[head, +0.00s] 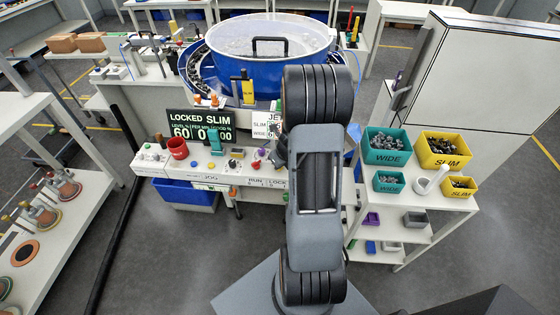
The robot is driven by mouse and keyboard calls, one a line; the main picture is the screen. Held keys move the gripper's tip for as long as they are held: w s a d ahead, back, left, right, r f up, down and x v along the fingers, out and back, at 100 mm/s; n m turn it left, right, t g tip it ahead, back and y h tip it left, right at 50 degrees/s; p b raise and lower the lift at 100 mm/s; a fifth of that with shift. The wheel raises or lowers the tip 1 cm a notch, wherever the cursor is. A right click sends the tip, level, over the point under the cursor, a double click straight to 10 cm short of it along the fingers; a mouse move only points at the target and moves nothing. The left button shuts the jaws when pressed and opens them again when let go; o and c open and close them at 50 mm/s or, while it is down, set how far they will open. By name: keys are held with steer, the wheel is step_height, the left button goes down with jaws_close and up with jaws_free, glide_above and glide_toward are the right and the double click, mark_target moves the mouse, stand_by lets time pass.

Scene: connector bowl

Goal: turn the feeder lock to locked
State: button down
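The blue bowl feeder (225,75) stands at the back, with a clear lid and a black handle on top. Its dark display (201,125) reads "LOCKED SLIM". The white control panel (200,170) below it carries coloured buttons and knobs. A front-edge label (265,182) reads "RUN" and "LOCK", and my arm cuts it off at the right. I cannot make out the lock knob or its position. My gripper (280,150) is mostly hidden behind my arm; only a dark part shows at the panel's right. Its fingers and any contact are hidden.
On the right shelf stand teal WIDE bins (387,147) and yellow SLIM bins (445,150) with a white scoop (430,180). A rack (50,150) is at the far left.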

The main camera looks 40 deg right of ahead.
steer(key=shift+f, duration=0.1)
steer(key=c, duration=1.2)
jaws_free()
steer(key=shift+s+r, duration=0.15)
steer(key=shift+r, duration=0.4)
steer(key=p+v, duration=0.3)
steer(key=v, duration=1)
steer(key=shift+p, duration=0.4)
steer(key=shift+f, duration=0.15)
